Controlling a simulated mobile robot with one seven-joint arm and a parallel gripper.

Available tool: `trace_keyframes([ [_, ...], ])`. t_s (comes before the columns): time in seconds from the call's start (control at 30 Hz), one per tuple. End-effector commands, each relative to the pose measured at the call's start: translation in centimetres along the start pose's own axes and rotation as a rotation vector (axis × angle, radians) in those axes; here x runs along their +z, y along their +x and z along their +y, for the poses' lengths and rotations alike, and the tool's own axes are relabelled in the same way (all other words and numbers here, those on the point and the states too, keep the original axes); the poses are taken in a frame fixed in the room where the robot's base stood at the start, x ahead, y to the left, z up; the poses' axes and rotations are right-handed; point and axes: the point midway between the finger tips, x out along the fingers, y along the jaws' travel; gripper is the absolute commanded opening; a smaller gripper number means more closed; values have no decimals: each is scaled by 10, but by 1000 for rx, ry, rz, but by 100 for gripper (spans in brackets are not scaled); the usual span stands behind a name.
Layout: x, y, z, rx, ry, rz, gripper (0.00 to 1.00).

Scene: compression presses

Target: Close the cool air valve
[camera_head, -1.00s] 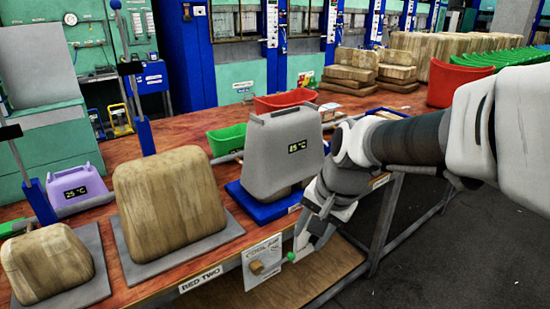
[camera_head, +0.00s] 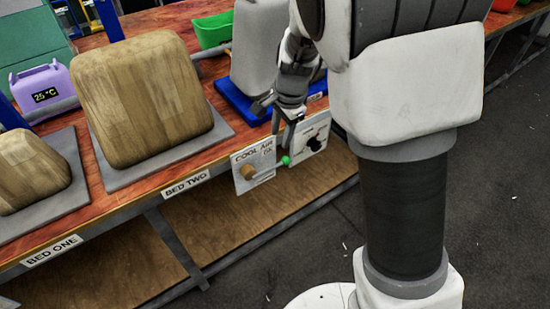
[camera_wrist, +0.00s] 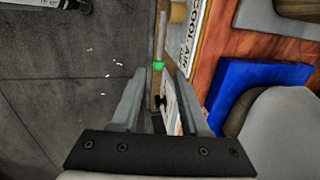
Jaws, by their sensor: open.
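The cool air valve panel (camera_head: 254,166) is a white plate marked COOL AIR on the table's front edge, right of the BED TWO label. A brass-coloured knob (camera_head: 248,172) sits on it, with a thin lever pointing right to a green tip (camera_head: 286,160). My gripper (camera_head: 283,132) is open and empty, just above the green tip in the head view. In the wrist view the green tip (camera_wrist: 158,66) lies just beyond my fingertips (camera_wrist: 160,85), in line with the gap between them. I cannot tell whether a finger touches it.
A second white panel with a dark knob (camera_head: 315,143) stands right of the cool air panel. A wooden shelf (camera_head: 270,205) lies below. Grey floor (camera_head: 480,230) is open at right.

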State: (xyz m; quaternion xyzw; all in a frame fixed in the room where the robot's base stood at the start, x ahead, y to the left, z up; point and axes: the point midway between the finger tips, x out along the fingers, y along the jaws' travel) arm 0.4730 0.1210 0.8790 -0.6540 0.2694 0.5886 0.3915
Motion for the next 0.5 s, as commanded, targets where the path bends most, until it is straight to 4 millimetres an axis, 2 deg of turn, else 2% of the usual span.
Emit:
trace_keyframes([
  [0.03, 0, 17, 2, 4, 2, 0, 45],
  [0.1, 0, 32, 2, 5, 1, 0, 45],
  [0.5, 0, 114, 1, 2, -1, 1, 45],
])
